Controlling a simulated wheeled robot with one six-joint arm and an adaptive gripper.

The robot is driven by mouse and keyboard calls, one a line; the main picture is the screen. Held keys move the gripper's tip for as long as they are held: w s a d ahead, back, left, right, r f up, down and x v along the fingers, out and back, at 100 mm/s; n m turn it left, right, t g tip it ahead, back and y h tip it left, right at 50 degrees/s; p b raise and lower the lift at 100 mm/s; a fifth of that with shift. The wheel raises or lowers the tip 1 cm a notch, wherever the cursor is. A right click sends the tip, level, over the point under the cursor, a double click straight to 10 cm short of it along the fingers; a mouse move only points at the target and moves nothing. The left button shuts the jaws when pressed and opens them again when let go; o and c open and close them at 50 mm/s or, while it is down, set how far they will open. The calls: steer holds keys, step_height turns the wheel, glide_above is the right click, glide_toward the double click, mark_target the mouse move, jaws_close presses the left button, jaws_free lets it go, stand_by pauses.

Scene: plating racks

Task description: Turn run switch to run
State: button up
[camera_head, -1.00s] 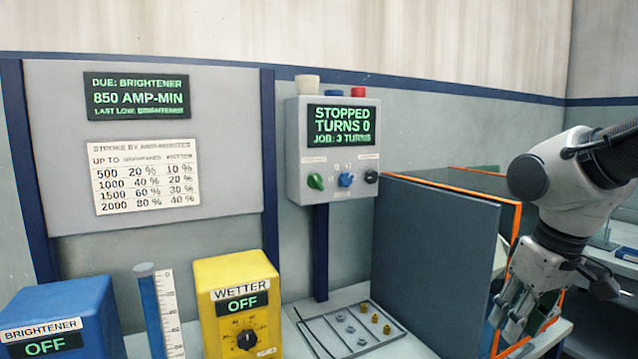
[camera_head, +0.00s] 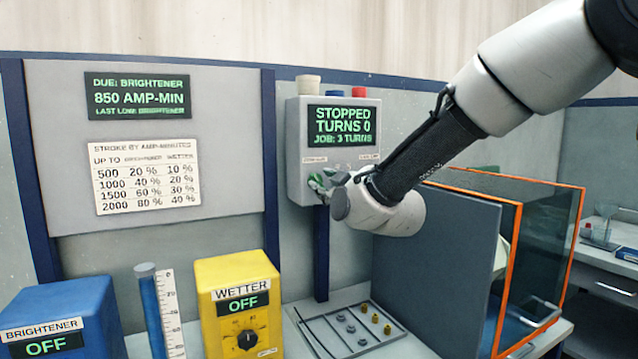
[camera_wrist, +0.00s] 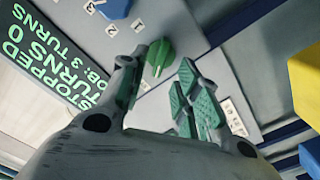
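The grey control box (camera_head: 296,150) on the wall reads "STOPPED TURNS 0, JOB: 3 TURNS". A green knob (camera_wrist: 160,56) sits on its face; its label is too small to read, so I cannot confirm that it is the run switch. My gripper (camera_head: 325,184) is at the box's lower left, hiding most of the knobs in the head view. In the wrist view my gripper (camera_wrist: 157,66) is open, with the green knob between its fingertips, nearer the left finger. Contact with the knob cannot be told.
A blue knob (camera_wrist: 116,8) with numbers 1, 2, 3 is beside the green one. The yellow WETTER box (camera_head: 205,300) and blue BRIGHTENER box (camera_head: 85,300) stand below, both reading OFF. A dark panel (camera_head: 430,260) and an orange-framed enclosure (camera_head: 511,270) stand at right.

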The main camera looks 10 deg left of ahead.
mark_target(318, 181)
steer(key=x, duration=0.4)
steer(key=shift+w+a, duration=0.1)
steer(key=shift+w, duration=0.1)
jaws_close()
